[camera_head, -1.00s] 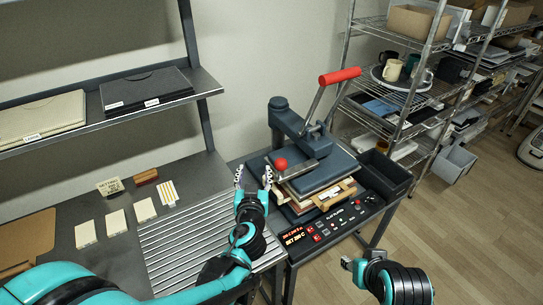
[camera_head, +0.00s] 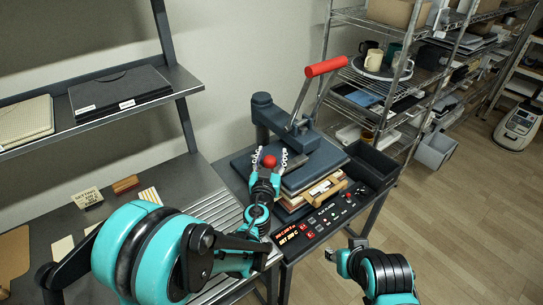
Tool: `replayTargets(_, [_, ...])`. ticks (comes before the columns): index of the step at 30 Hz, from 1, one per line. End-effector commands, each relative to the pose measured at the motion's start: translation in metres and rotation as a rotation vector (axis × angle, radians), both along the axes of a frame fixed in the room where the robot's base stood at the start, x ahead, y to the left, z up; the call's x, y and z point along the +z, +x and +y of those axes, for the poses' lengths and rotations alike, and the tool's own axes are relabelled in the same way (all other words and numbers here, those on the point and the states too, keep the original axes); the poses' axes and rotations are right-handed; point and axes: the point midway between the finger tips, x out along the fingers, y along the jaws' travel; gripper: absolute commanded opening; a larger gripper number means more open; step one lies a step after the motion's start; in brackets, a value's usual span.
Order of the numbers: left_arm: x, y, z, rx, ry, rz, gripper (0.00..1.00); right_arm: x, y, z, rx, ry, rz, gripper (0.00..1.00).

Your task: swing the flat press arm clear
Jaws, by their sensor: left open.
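The press stands in the middle of the head view, with its dark flat press arm (camera_head: 309,167) over a stack of layered boards. A red ball knob (camera_head: 269,161) sits at the left end of the arm. A long lever with a red grip (camera_head: 325,67) slants up from the press head (camera_head: 297,137). My left gripper (camera_head: 270,157) is open, with one finger on each side of the red knob as seen here. I cannot tell whether either finger touches it. My right arm shows at the bottom right, but I cannot make out its fingers.
A control panel (camera_head: 320,222) with lit red digits lies in front of the press. A black bin (camera_head: 371,168) stands at its right, near a wire shelf with mugs (camera_head: 372,60). A slatted rack (camera_head: 218,212) and cards (camera_head: 87,197) lie at the left.

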Motion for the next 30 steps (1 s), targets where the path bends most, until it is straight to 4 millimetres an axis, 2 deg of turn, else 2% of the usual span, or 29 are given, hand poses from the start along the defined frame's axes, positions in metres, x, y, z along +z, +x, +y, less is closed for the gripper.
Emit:
replayTargets(8, [0.000,0.003,0.000,0.000,0.000,0.000,0.54,0.000,0.000,0.000,0.000,0.000,0.000,0.40])
replayTargets(9, [0.000,0.003,0.000,0.000,0.000,0.000,0.52,0.000,0.000,0.000,0.000,0.000,0.000,0.40])
replayTargets(15, [0.000,0.003,0.000,0.000,0.000,0.000,0.00,0.000,0.000,0.000,0.000,0.000,0.000,0.40])
replayTargets(25, [0.000,0.003,-0.001,0.001,0.000,0.000,0.00,0.000,0.000,0.000,0.000,0.000,0.000,0.40])
replayTargets(30, [0.000,0.008,-0.010,0.014,0.000,0.000,0.00,0.000,0.000,0.000,0.000,0.000,0.000,0.40])
